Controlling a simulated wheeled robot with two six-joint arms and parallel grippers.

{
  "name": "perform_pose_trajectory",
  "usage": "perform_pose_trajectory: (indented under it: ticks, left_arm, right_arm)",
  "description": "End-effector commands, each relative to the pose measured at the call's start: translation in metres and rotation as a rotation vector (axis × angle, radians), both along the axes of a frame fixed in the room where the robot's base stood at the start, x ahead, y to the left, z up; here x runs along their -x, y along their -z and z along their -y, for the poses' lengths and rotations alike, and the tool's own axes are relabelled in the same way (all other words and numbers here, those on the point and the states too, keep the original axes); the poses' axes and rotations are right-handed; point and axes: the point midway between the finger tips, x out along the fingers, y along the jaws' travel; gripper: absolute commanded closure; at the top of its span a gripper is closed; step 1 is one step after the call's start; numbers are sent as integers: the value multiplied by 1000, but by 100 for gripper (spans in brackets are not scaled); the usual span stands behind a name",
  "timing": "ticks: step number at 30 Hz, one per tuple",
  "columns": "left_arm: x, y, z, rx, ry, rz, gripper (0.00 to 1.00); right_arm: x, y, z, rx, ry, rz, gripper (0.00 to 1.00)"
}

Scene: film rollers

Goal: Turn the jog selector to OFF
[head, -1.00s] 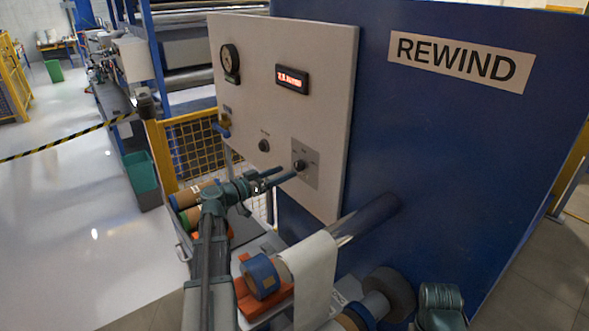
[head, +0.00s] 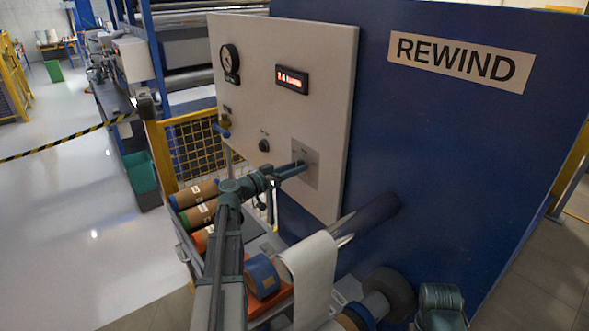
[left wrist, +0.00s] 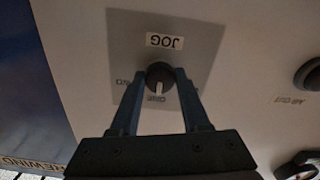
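The jog selector is a round black knob with a white pointer line, shown in the left wrist view (left wrist: 160,77) on a grey square plate (left wrist: 190,55). That view is upside down. The JOG tag (left wrist: 165,41) is above the knob there, and the pointer aims down at a small label, apparently OFF. My left gripper (left wrist: 163,72) has a finger on each side of the knob, seemingly touching it. In the head view the left gripper (head: 299,168) reaches the plate and hides the knob. My right gripper is not seen.
Below are a roller with white film (head: 312,275) and several brown rolls (head: 197,194). A yellow mesh guard (head: 192,145) stands left.

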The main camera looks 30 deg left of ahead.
Motion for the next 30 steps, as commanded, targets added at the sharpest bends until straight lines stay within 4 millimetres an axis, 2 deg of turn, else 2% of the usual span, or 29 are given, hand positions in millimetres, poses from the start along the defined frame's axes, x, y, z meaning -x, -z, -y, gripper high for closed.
perform_pose_trajectory:
  ticks: [1,5,6,17,30]
  left_arm:
    - [0,0,0,0,0,0,74]
    - [0,0,0,0,0,0,98]
    - [0,0,0,0,0,0,100]
    - [0,0,0,57,0,-24,100]
    - [0,0,0,396,0,-164,100]
  right_arm:
    - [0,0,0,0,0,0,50]
    - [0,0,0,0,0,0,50]
    - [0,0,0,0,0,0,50]
    - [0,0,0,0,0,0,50]
    - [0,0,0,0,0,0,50]
